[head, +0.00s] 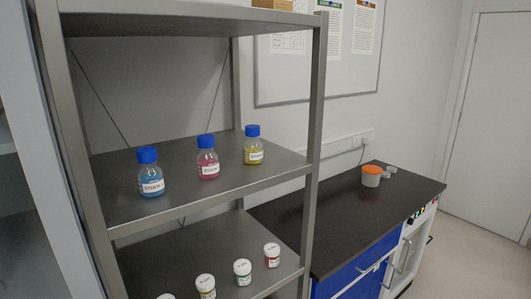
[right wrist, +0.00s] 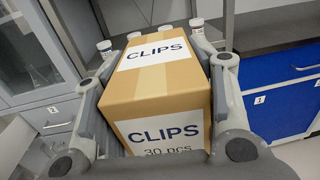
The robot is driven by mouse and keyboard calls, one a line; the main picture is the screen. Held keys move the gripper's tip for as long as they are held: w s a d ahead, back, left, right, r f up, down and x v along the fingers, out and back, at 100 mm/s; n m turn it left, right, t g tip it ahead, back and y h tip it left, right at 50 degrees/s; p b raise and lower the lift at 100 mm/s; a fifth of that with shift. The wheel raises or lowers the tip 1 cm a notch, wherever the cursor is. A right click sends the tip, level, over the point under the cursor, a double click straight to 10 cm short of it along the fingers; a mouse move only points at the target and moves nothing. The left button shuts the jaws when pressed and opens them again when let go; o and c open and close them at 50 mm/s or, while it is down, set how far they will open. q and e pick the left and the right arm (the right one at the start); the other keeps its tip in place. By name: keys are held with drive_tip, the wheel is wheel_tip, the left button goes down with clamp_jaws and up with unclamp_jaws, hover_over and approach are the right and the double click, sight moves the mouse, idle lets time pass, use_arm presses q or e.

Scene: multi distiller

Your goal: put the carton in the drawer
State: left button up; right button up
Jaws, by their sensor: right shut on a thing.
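In the right wrist view my right gripper (right wrist: 165,60) is shut on a brown carton (right wrist: 158,95) with white labels reading "CLIPS" and "30 pcs". The fingers lie along its two sides. The carton and gripper are not visible in the head view. A blue drawer front (right wrist: 278,108) with a label "1" and a handle is at the right of the wrist view and looks shut. Blue fronts (head: 348,274) also show under the dark counter in the head view. A grey drawer front (right wrist: 50,117) is at the left of the wrist view. My left gripper is not in view.
A metal shelf rack (head: 225,185) holds blue, pink and yellow bottles with blue caps. Several white-capped jars stand on its lower shelf. An orange-lidded tub (head: 371,177) stands on the dark counter (head: 320,220), which is otherwise mostly clear. A door is at far right.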

drive_tip(key=shift+s+r, duration=0.15)
drive_tip(key=shift+s, duration=0.15)
drive_tip(key=shift+w+d+r+m+t+h, duration=0.15)
drive_tip(key=shift+w+r+m+t+h, duration=0.15)
drive_tip(key=shift+m+h, duration=0.3)
drive_tip(key=shift+w+d+r+m+t+h, duration=0.15)
drive_tip(key=shift+m+t+h, duration=0.25)
drive_tip(key=shift+h, duration=0.4)
drive_tip(key=shift+w+d+r+m+t+h, duration=0.15)
drive_tip(key=shift+w+m+t+h, duration=0.15)
drive_tip(key=shift+m+h, duration=0.3)
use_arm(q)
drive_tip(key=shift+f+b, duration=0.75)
use_arm(e)
drive_tip(key=m+h, duration=0.1)
drive_tip(key=d+m+h, duration=0.1)
drive_tip(key=h, duration=0.1)
drive_tip(key=w+m+h, duration=0.1)
drive_tip(key=h, duration=0.1)
drive_tip(key=shift+w+d+f+t, duration=0.1)
drive_tip(key=shift+d+f+t, duration=0.1)
drive_tip(key=shift+d+t, duration=0.1)
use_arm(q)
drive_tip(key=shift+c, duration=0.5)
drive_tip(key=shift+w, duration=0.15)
use_arm(e)
drive_tip(key=shift+w+r, duration=0.1)
